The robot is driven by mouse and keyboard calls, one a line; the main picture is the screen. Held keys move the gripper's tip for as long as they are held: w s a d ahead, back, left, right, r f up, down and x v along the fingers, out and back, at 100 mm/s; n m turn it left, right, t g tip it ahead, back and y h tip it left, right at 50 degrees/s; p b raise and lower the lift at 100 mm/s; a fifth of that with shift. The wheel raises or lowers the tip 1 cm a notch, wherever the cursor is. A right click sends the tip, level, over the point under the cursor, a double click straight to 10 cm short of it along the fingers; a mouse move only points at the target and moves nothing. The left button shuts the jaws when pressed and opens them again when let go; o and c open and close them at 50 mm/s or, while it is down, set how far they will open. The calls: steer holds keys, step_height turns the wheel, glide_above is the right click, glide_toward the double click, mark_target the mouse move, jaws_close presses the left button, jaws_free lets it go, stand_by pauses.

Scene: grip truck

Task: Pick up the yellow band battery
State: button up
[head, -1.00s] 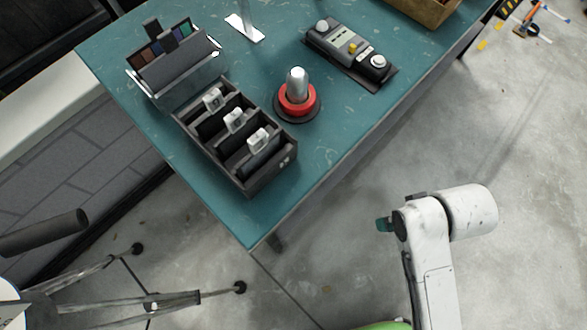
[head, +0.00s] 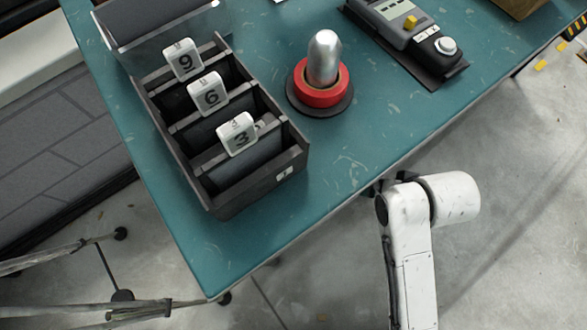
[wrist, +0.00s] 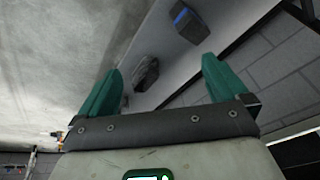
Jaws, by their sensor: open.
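I cannot make out a yellow band on any battery in either view. In the wrist view my gripper (wrist: 162,70) is open, its two green fingers apart with nothing held between them. A dark block with a blue band (wrist: 187,20) shows beyond the fingers at the top. A dark lump (wrist: 145,73) shows between the fingers, farther off; I cannot tell what it is. In the head view my white arm stands beside the table's right edge, and my gripper is mostly hidden behind it.
On the teal table (head: 330,190) stands a dark divided box (head: 245,205) with tags 9, 6 and 3. Behind it are a red-ringed base with a silver dome (head: 324,60) and a grey device with a yellow knob (head: 410,22). The table's front strip is clear.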

steer(key=w+a+f+m+g, duration=0.1)
steer(key=a+f+m, duration=0.2)
steer(key=a, duration=0.4)
steer(key=a+f+m+g+b, duration=0.1)
steer(key=a+f+m, duration=0.2)
steer(key=a+f, duration=0.2)
steer(key=w+a+f+m+g, duration=0.1)
steer(key=a+f+m, duration=0.2)
steer(key=a, duration=0.5)
steer(key=shift+w+a+f+g+h, duration=0.3)
steer(key=shift+w+a+f, duration=0.05)
steer(key=shift+a+f, duration=0.1)
step_height(320, 180, down, 11)
steer(key=b, duration=0.5)
steer(key=shift+s+a+r, duration=0.1)
steer(key=shift+s+a, duration=0.05)
steer(key=shift+c, duration=0.4)
steer(key=shift+r, duration=0.1)
steer(key=c, duration=1.1)
